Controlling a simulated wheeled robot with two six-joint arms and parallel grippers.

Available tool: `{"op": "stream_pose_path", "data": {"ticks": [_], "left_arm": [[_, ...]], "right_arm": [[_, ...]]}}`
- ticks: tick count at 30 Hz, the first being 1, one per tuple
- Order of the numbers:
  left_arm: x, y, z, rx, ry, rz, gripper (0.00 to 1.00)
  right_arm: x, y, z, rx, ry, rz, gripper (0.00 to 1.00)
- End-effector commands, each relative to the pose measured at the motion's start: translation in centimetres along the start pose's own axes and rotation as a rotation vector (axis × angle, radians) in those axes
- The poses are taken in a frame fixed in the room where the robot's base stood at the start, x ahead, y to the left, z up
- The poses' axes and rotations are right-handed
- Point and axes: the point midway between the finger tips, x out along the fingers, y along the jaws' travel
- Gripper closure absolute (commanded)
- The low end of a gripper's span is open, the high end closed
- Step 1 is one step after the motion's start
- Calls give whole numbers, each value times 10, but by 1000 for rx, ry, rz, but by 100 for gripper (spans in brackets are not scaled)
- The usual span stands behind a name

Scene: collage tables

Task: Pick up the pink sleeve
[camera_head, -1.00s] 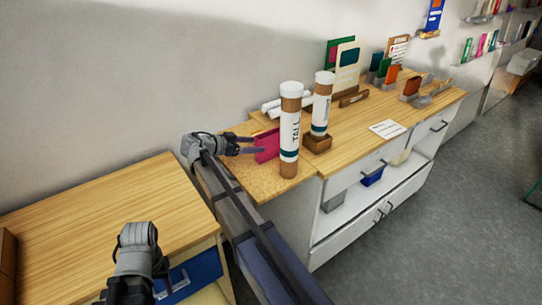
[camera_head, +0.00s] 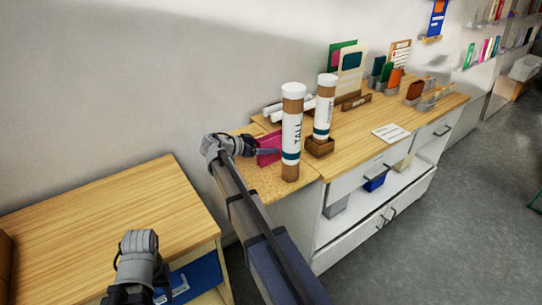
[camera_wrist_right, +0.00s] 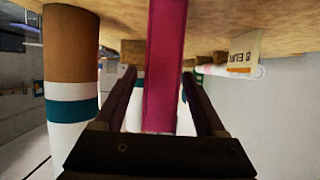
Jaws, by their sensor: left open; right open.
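The pink sleeve (camera_head: 267,158) is a flat upright piece on the wooden counter, just left of a tall brown-and-white tube in the head view. My right gripper (camera_head: 264,149) is at the sleeve, one finger showing across its front. In the right wrist view, the sleeve (camera_wrist_right: 163,70) stands between the two open fingers of my right gripper (camera_wrist_right: 163,100), with a visible gap on the left side. The gap on the right is narrower. My left gripper (camera_head: 145,291) is open and empty by the lower left table, its fingertips partly hidden.
The tall "TALL" tube (camera_head: 291,135) stands close beside the sleeve and shows large in the right wrist view (camera_wrist_right: 72,85). A second tube (camera_head: 324,108) stands in a wooden base behind it. White rolls (camera_head: 285,104) lie near the wall. The left table (camera_head: 110,215) is mostly clear.

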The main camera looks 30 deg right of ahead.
Motion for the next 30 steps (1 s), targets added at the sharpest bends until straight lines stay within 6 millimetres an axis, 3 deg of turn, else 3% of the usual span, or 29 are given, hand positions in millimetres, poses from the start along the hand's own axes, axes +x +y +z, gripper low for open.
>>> {"op": "stream_pose_path", "data": {"ticks": [3,11,30], "left_arm": [[9,1,0,0,0,0,50],[8,1,0,0,0,0,50],[8,1,0,0,0,0,50]], "right_arm": [[17,0,2,0,0,2,28],[19,0,1,-1,0,0,29],[18,0,1,-1,0,0,100]]}}
